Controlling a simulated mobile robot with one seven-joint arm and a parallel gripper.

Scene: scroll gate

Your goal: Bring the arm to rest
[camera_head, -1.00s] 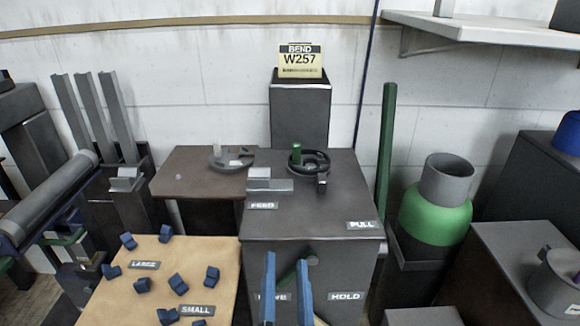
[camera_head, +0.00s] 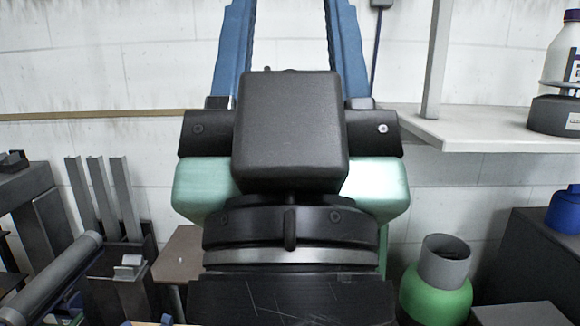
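My gripper (camera_head: 288,50) fills the middle of the head view, raised close to the camera. Its two blue fingers point up and stand wide apart, with bare wall between them, so it is open and empty. The black and green wrist below the fingers hides most of the bench and the machine behind it. The finger ends run out of the top of the picture.
At left stand grey upright channels (camera_head: 107,195) and a grey roller (camera_head: 55,275). A brown table (camera_head: 178,262) shows in part. At right are a green and grey vessel (camera_head: 437,290), a white shelf (camera_head: 490,135) with a white bottle (camera_head: 565,55), and a blue container (camera_head: 566,210).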

